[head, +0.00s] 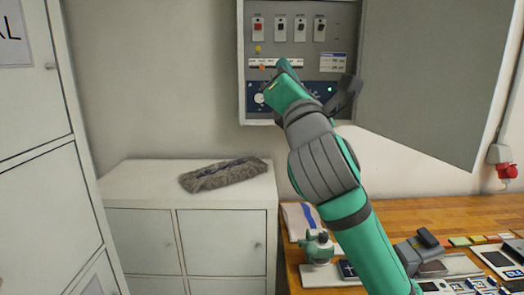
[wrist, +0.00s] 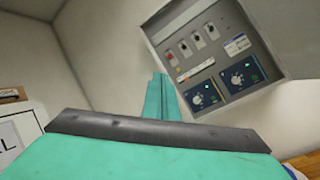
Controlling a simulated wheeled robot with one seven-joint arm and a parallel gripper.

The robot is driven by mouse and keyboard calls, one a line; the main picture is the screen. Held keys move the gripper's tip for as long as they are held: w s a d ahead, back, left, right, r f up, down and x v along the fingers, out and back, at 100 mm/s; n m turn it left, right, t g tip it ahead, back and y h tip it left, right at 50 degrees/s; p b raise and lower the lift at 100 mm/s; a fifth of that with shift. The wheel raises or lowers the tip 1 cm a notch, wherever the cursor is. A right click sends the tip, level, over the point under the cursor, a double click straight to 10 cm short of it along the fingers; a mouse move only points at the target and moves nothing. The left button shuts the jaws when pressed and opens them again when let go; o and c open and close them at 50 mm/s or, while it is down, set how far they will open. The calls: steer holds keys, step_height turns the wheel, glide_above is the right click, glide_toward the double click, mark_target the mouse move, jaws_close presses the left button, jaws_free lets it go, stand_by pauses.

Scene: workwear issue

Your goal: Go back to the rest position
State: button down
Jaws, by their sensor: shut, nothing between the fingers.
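My gripper (wrist: 160,84) is green and its fingers are together with nothing between them, as the wrist view shows. In the head view my arm reaches up from the lower right, and its end is in front of the lower part of an open grey control panel (head: 282,50). The panel also shows in the wrist view (wrist: 213,27), to the right of and beyond the fingers. It carries a row of switches and blue dial modules. My arm hides part of the lower row in the head view. I cannot tell whether my gripper touches the panel.
The panel's open door (head: 425,75) stands out to the right. A low white cabinet (head: 125,184) with a grey-brown cloth item (head: 224,174) is at left. A wooden worktop (head: 450,212) with several small items lies under my arm.

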steer(key=w+f+m, duration=0.3)
steer(key=f+m, duration=0.5)
steer(key=f, duration=0.9)
steer(key=s+a+f+m+g+h, duration=0.1)
steer(key=s+f+m, duration=0.25)
steer(key=f, duration=0.85)
steer(key=s+a+f+m+h, duration=0.1)
steer(key=s+f+m, duration=0.3)
steer(key=f, duration=0.8)
steer(key=s+a+f+m+g+h, duration=0.1)
steer(key=s+f+m, duration=0.1)
steer(key=f+m, duration=0.65)
steer(key=s+a+f+m+g, duration=0.2)
steer(key=s+f+m+g, duration=0.1)
steer(key=s+f, duration=1.6)
steer(key=s+f+m+g, duration=0.2)
steer(key=s+f, duration=0.1)
steer(key=s, duration=1.7)
steer(key=shift+s+d+f+g, duration=0.15)
steer(key=shift+d+f+g, duration=0.05)
steer(key=shift+g, duration=0.1)
